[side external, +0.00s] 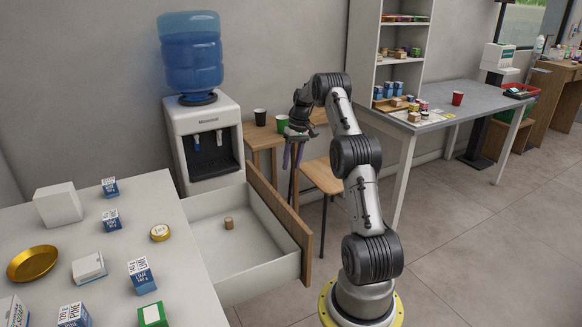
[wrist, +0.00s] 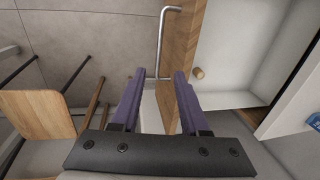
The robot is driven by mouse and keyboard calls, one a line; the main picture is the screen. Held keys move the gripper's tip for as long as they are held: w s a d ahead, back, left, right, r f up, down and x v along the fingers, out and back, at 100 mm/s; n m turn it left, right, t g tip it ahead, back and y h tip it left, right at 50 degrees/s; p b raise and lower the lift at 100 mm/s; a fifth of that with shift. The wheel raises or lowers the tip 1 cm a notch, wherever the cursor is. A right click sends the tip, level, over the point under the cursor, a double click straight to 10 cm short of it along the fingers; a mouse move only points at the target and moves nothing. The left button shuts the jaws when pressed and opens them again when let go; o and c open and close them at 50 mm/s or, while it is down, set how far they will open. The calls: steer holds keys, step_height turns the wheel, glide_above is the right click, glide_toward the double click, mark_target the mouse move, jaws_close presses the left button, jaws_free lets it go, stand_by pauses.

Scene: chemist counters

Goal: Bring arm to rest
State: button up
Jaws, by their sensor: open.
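The drawer's metal handle (wrist: 163,40) shows above the gap between the fingers.
A white counter (side external: 120,235) with small boxes and a gold dish (side external: 33,262) is at left. A water dispenser (side external: 205,140) stands behind the drawer. A wooden stool (side external: 322,176) is close behind my arm. A grey table (side external: 475,105) is at right. Floor at lower right is clear.

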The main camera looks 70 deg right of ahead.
stand_by(0.3)
steer(key=w+a+r+n+h, duration=0.1)
steer(key=w+a+r+n, duration=0.2)
steer(key=w+a+r, duration=0.8)
steer(key=a+r+n+t+h, duration=0.15)
steer(key=a+r+n, duration=0.25)
steer(key=a+r, duration=1.1)
steer(key=s+a+r+n+t, duration=0.1)
steer(key=s+a, duration=0.5)
steer(key=a, duration=0.3)
steer(key=s+a+n+t, duration=0.2)
steer(key=s+a, duration=0.5)
steer(key=a, duration=0.3)
steer(key=s+a+f+m, duration=0.1)
steer(key=s+a+f, duration=0.1)
steer(key=s+f, duration=0.7)
steer(key=shift+s+a+f+y, duration=0.25)
steer(key=shift+s+y, duration=0.2)
steer(key=shift+s, duration=0.25)
